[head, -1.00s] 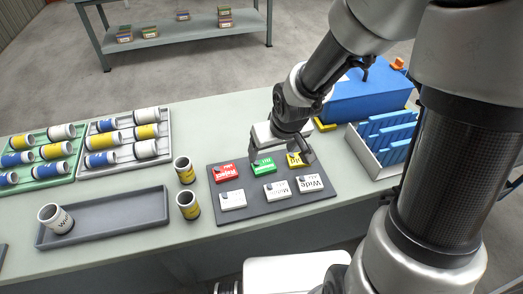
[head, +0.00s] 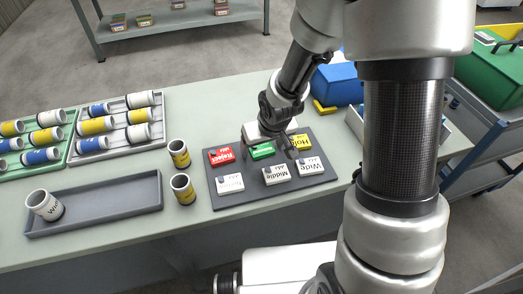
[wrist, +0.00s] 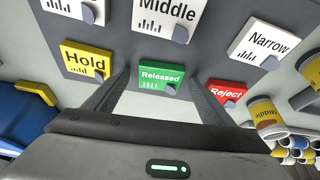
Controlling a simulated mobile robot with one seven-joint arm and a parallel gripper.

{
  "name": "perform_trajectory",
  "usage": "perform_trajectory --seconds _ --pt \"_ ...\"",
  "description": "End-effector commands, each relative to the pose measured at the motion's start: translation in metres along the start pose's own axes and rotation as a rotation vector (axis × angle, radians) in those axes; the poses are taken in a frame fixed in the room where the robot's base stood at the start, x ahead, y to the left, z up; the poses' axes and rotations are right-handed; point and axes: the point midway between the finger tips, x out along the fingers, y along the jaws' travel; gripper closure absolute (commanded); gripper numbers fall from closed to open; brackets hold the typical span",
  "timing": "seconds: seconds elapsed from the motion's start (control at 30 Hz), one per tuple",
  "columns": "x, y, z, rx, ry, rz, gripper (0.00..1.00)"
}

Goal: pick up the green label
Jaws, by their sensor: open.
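The green label (head: 262,151), a flat block reading "Released", lies on the dark board (head: 246,199) in the back row, between the red and yellow labels. It also shows in the wrist view (wrist: 160,74), where a grey knob sits at its lower right corner. My gripper (head: 268,151) is open, with one finger to either side of the green label. In the wrist view, my gripper (wrist: 158,82) holds nothing, and the label shows between its fingertips. I cannot tell how far the tips are above the board.
The red label (head: 221,155) and yellow label (head: 301,142) flank the green one closely. Several white labels, one reading "Middle" (head: 277,174), form the front row. Two yellow-banded cups (head: 182,188) stand left of the board. A grey tray (head: 110,198) is farther left.

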Motion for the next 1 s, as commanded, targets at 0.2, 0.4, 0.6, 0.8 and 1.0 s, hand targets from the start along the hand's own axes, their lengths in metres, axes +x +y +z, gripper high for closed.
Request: perform_trajectory --seconds 0.2,0.4,0.6,0.8,1.0 --pt "0.000 0.000 0.000 0.000 0.000 0.000 0.49" --pt "-0.001 0.000 0.000 0.000 0.000 0.000 0.68" --pt "-0.005 0.000 -0.002 0.000 0.002 0.000 0.68" --pt "-0.037 0.001 -0.016 0.000 0.005 0.001 0.68" --pt "-0.073 0.001 -0.031 0.001 0.004 0.001 0.68"
